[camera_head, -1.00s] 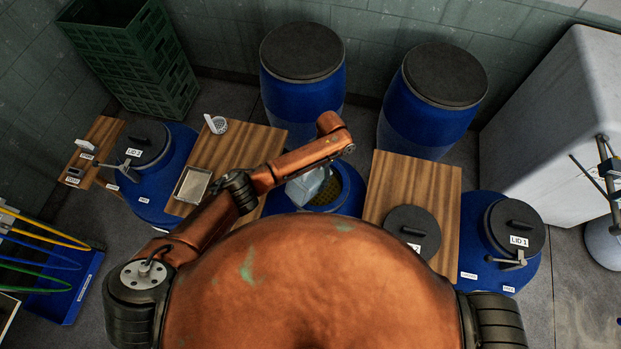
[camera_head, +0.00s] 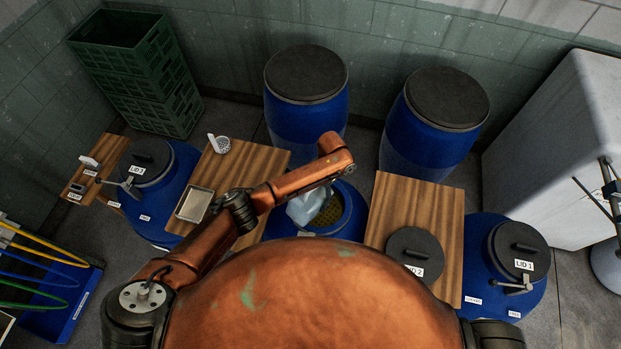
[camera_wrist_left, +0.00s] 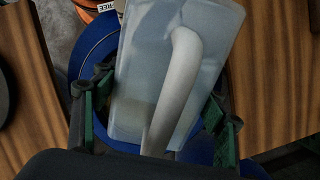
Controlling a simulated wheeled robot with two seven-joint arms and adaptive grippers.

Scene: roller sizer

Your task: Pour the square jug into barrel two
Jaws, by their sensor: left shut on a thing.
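The square jug (camera_head: 304,206) is pale, bluish and translucent, seen in the head view over the mouth of the open middle blue barrel (camera_head: 354,210). In the left wrist view the jug (camera_wrist_left: 140,75) fills the middle, its thick white handle (camera_wrist_left: 184,70) towards me. My left gripper (camera_wrist_left: 160,118) is shut on the jug, with a green-padded finger at each side. In the head view my forearm hides the gripper and part of the jug. Yellowish-brown contents or mesh show inside the barrel. I cannot tell the jug's exact tilt or whether anything flows. My right gripper is out of view.
A black lid marked LID 2 (camera_head: 415,252) lies on the right wooden board (camera_head: 410,205). Closed barrels stand left (camera_head: 165,190) and right (camera_head: 512,262), two more behind. The left board (camera_head: 245,165) holds a metal tray (camera_head: 194,204) and a white perforated cup (camera_head: 222,144).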

